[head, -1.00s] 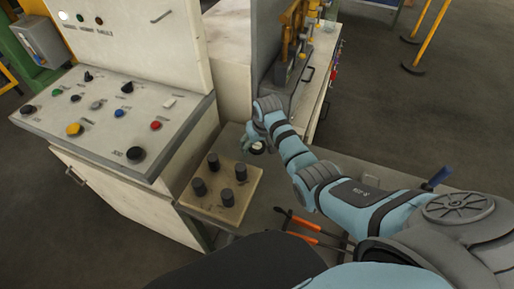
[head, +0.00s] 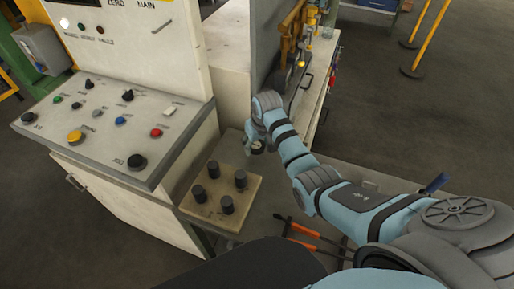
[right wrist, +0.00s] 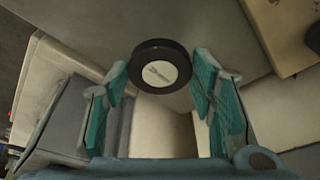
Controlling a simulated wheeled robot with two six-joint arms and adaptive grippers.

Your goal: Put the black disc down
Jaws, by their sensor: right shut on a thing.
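The black disc (right wrist: 140,66), with a pale round centre, sits between the fingertips of my right gripper (right wrist: 160,68) in the right wrist view. The gripper is shut on it. In the head view the right gripper (head: 252,141) hangs over the grey table, with the disc (head: 258,148) small and partly hidden beneath it. They are just behind and right of a tan block with several black knobs. Whether the disc touches the table cannot be told. My left gripper is not in view.
The tan block (head: 199,213) stands at the table's left. Orange-handled tongs (head: 302,229) lie in front on the grey table (head: 268,205). A control panel (head: 60,128) with buttons stands left. A white cabinet and yellow fittings are behind the gripper.

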